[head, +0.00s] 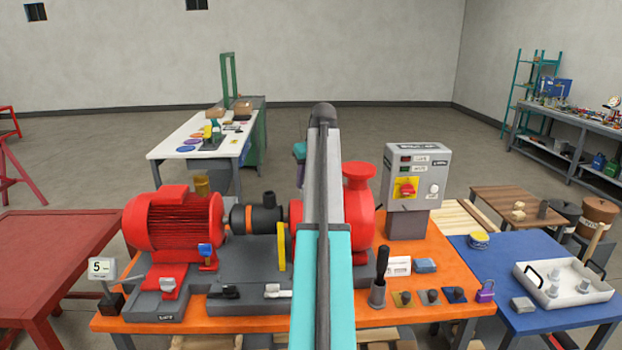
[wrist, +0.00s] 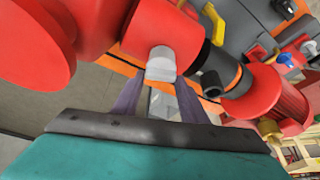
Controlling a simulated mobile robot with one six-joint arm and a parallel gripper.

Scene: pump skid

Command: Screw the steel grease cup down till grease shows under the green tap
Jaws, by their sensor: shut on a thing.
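The steel grease cup (wrist: 161,62) shows in the wrist view as a short light-grey cylinder against the red pump casing (wrist: 128,32). My gripper (wrist: 158,88) has its two dark purple fingers on either side of the cup and is shut on it. In the head view my own arm crosses the middle of the red pump (head: 359,205) and hides the cup and my gripper. I cannot make out the green tap or any grease in either view.
The red motor (head: 173,227) stands left of the pump on the orange bench (head: 400,312). A grey control box (head: 414,175) with a yellow and red switch stands at the right. A blue table (head: 527,318) holds a white tray (head: 522,270). In the wrist view a black coupling (wrist: 212,72) lies close right of the cup.

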